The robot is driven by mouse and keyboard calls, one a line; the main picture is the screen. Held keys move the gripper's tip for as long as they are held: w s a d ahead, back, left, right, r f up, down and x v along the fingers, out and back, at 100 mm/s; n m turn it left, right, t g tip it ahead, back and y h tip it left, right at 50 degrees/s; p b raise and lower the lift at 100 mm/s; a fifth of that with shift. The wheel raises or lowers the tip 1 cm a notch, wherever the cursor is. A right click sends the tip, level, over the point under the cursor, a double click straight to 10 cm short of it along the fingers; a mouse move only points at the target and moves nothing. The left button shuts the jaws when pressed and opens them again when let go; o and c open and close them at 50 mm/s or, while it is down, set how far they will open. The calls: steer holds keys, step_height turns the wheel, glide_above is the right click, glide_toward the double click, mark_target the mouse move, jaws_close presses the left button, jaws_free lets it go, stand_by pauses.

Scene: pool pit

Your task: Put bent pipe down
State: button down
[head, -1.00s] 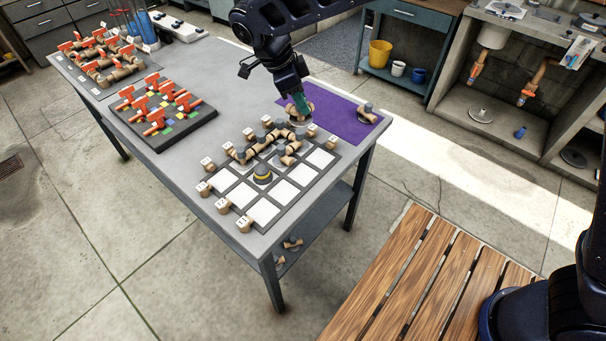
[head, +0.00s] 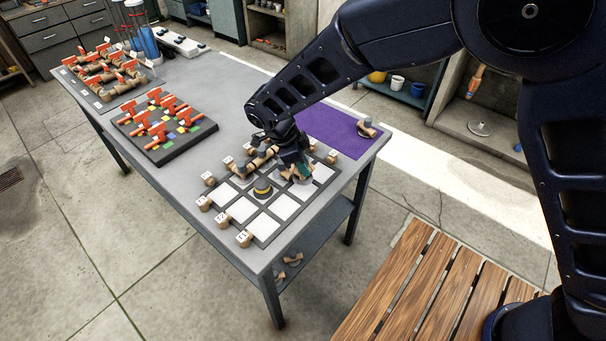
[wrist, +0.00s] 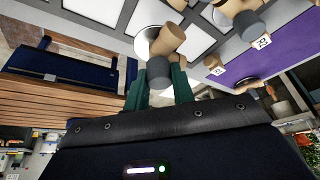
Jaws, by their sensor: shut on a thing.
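My gripper (head: 300,172) is over the far-right part of the grid board (head: 266,238), low among its white squares. In the wrist view its green fingers (wrist: 159,85) are shut on the bent pipe (wrist: 170,38), which is tan with a grey end. The pipe is at or just above a white square; I cannot tell whether it touches. In the head view my gripper hides most of that pipe.
Numbered tan blocks (head: 245,238) line the board's edges. A purple mat (head: 328,132) holds one pipe piece (head: 367,127). A dark tray of orange-handled valves (head: 165,125) is left.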

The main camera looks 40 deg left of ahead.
mark_target(303, 177)
steer(key=shift+f, duration=2.25)
steer(key=shift+f, duration=0.1)
steer(key=c, duration=1.2)
jaws_free()
steer(key=v, duration=1.2)
